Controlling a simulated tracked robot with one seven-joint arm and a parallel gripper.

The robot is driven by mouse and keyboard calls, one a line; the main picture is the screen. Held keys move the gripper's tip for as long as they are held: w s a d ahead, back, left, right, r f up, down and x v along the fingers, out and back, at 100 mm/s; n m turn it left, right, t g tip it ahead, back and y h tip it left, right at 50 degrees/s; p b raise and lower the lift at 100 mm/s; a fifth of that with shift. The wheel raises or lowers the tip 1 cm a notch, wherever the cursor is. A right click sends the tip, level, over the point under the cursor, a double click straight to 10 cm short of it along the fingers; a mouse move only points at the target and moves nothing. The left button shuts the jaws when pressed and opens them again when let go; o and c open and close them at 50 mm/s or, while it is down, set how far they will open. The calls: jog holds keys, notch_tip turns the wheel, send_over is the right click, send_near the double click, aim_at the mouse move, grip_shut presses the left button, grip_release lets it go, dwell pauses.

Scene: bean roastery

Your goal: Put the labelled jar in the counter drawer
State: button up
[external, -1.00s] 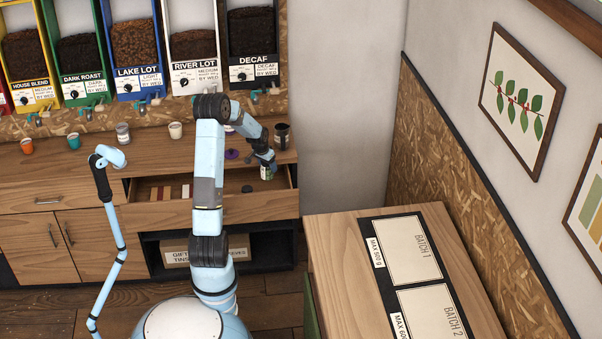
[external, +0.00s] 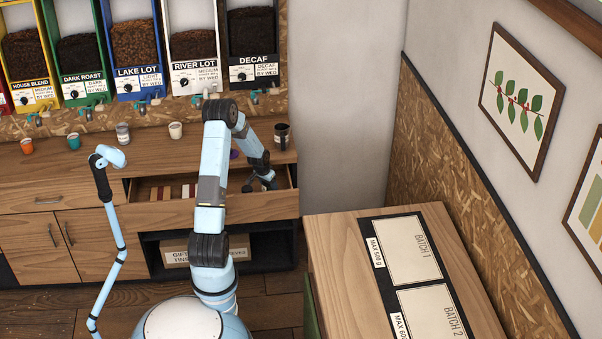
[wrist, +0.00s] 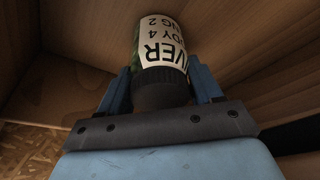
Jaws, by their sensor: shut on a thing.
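The labelled jar (wrist: 160,50) has a dark lid, a greenish body and a white label with large black letters. In the wrist view it is between the two blue fingers of my gripper (wrist: 165,88), which is shut on it near the lid. In the external view my gripper (external: 262,182) is low inside the right part of the open counter drawer (external: 262,207), and the jar is mostly hidden there. Wooden drawer walls surround the jar in the wrist view. Whether the jar touches the drawer floor I cannot tell.
Several small red, tan and pale items (external: 172,192) lie in the drawer's left part. A dark mug (external: 282,136) and a white cup (external: 175,130) stand on the counter (external: 100,160) behind. Bean dispensers (external: 140,50) line the wall. A wooden table (external: 340,260) is at right.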

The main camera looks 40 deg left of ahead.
jog(key=o, duration=1.3)
